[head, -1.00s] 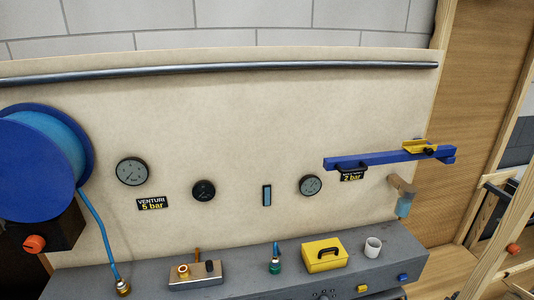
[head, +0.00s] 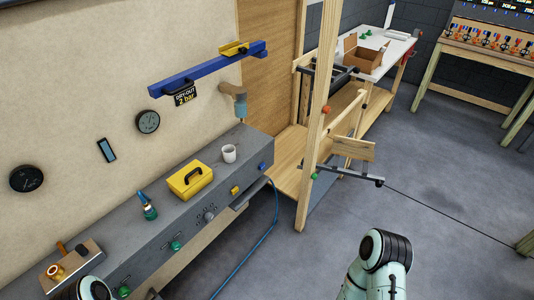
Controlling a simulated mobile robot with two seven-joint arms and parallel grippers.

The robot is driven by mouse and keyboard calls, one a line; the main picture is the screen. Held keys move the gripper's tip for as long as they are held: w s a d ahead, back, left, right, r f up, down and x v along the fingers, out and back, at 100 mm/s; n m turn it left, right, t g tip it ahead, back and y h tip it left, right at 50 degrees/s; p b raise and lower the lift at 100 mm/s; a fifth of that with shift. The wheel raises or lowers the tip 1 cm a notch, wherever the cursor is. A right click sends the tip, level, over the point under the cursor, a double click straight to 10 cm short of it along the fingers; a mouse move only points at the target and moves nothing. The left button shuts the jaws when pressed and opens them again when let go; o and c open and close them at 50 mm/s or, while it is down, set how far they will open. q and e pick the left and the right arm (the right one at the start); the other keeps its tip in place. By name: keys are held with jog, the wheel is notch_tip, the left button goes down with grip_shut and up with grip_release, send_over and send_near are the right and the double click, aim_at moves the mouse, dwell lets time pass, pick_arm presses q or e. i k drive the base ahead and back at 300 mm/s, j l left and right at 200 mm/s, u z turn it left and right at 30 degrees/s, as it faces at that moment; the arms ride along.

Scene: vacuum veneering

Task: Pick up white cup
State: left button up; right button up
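The white cup (head: 229,154) stands upright on the grey bench (head: 213,215), near its right end, just right of a yellow box with a dark handle. Parts of my two arms show at the bottom edge, at the lower left and the lower right. Neither gripper is in the picture, and nothing of mine touches the cup.
The yellow box (head: 190,181) and a green-based fitting (head: 148,207) stand left of the cup. A brown-topped nozzle (head: 237,100) hangs on the wall behind it. A wooden post (head: 318,130) and frame rise to the right. Grey floor (head: 310,260) is open in front.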

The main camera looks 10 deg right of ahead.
aim_at(229, 151)
jog(key=i+l+u, duration=0.1)
jog(key=u, duration=0.25)
jog(key=i+l+u, duration=0.1)
jog(key=l+u, duration=0.25)
jog(key=i+l+u, duration=0.1)
jog(key=u, duration=0.2)
jog(key=i+l+u, duration=0.15)
jog(key=l, duration=0.35)
jog(key=l+u, duration=0.2)
jog(key=l, duration=0.35)
jog(key=i, duration=0.05)
